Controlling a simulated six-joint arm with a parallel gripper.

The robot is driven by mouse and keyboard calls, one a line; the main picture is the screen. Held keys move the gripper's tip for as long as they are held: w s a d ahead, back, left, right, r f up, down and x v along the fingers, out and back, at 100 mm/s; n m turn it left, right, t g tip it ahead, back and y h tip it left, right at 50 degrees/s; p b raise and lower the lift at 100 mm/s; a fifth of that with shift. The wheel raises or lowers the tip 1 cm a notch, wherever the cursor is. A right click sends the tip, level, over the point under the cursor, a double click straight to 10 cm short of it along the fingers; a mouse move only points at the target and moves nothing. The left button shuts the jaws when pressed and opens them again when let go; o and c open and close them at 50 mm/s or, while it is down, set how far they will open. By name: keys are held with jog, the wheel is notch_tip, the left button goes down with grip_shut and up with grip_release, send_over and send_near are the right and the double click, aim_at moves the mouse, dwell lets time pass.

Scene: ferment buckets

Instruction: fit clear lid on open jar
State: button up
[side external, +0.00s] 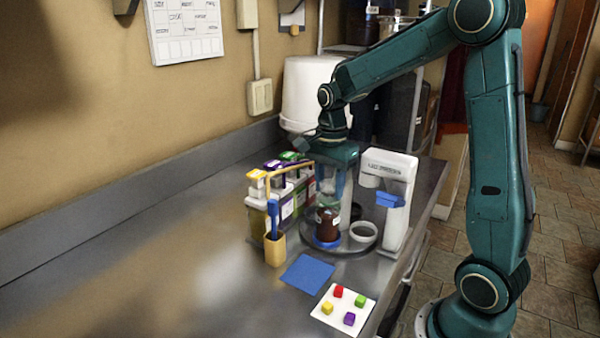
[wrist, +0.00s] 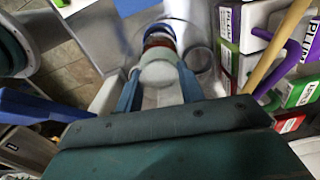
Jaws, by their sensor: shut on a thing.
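My gripper (side external: 329,199) hangs over the brown jar (side external: 327,222), which stands upright with a blue ring (side external: 327,241) around its base. In the wrist view my blue fingers (wrist: 158,92) are shut on a pale, rounded piece, apparently the clear lid (wrist: 158,73). The jar shows just beyond it as a red-brown band (wrist: 160,42). The lid is hard to make out in the side view, and I cannot tell whether it touches the jar's rim.
A white ring-shaped dish (side external: 363,232) sits right of the jar on a round tray (side external: 345,252). A white machine (side external: 397,215) stands at right, coloured cartons (side external: 285,195) at left. A wooden holder (side external: 275,250), blue mat (side external: 307,273) and card with cubes (side external: 342,310) lie in front. The counter's left is clear.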

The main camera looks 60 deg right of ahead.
jog(key=shift+f, duration=0.65)
dwell(1.9)
jog(key=o, duration=1.5)
jog(key=shift+r, duration=0.1)
jog(key=shift+r, duration=3.9)
grip_shut()
